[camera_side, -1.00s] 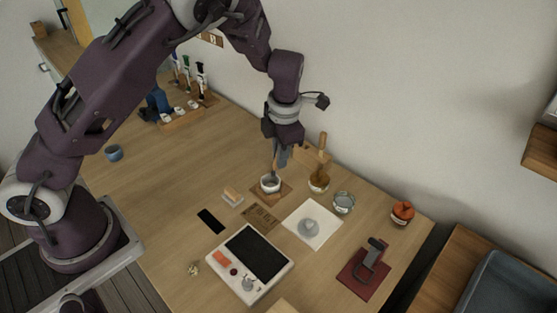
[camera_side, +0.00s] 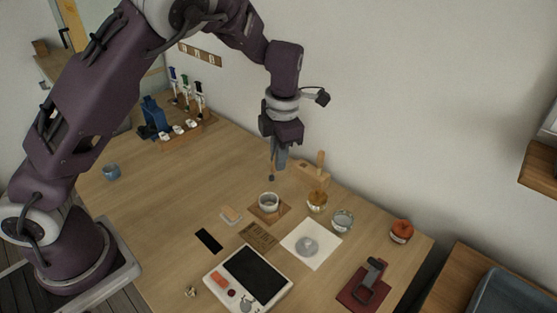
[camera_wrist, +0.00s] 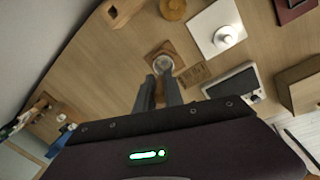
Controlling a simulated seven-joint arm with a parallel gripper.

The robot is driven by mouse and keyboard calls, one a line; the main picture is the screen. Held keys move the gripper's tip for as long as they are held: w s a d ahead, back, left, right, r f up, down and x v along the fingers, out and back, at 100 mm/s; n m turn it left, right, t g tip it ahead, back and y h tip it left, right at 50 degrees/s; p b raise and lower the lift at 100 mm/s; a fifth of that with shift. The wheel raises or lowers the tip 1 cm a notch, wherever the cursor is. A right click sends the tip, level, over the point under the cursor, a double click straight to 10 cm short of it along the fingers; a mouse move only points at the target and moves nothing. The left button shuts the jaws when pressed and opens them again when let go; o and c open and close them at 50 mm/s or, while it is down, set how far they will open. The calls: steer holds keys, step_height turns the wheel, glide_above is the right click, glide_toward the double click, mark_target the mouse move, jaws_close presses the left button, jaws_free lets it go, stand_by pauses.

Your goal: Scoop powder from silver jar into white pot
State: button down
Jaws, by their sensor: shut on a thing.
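My gripper (camera_side: 279,155) is shut on a slim scoop (camera_side: 271,176) that points down, its dark rounded tip above the white pot. The white pot (camera_side: 269,207) stands upright on a square wooden coaster (camera_side: 284,208), clear of the scoop tip. In the wrist view, my gripper (camera_wrist: 159,95) is just below the pot (camera_wrist: 163,64) in the picture. A silvery round jar (camera_side: 342,221) stands to the right of the pot, past an amber jar (camera_side: 317,203). I cannot tell whether the scoop carries powder.
A white sheet (camera_side: 293,242) with a pale round thing lies in front of the jars. A scale-like device (camera_side: 248,278), a black strip (camera_side: 208,240) and a brown card (camera_side: 259,235) lie nearer. An orange-topped jar (camera_side: 401,231) stands right.

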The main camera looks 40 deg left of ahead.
steer(key=w+d+f+h, duration=0.1)
steer(key=w+d+h, duration=0.1)
steer(key=w+d, duration=0.35)
steer(key=w+d+h, duration=0.1)
steer(key=w+d, duration=0.1)
steer(key=d, duration=0.7)
steer(key=shift+d+f, duration=0.15)
steer(key=shift+f, duration=3.3)
steer(key=shift+f, duration=0.4)
steer(key=shift+r, duration=0.1)
step_height(320, 180, up, 7)
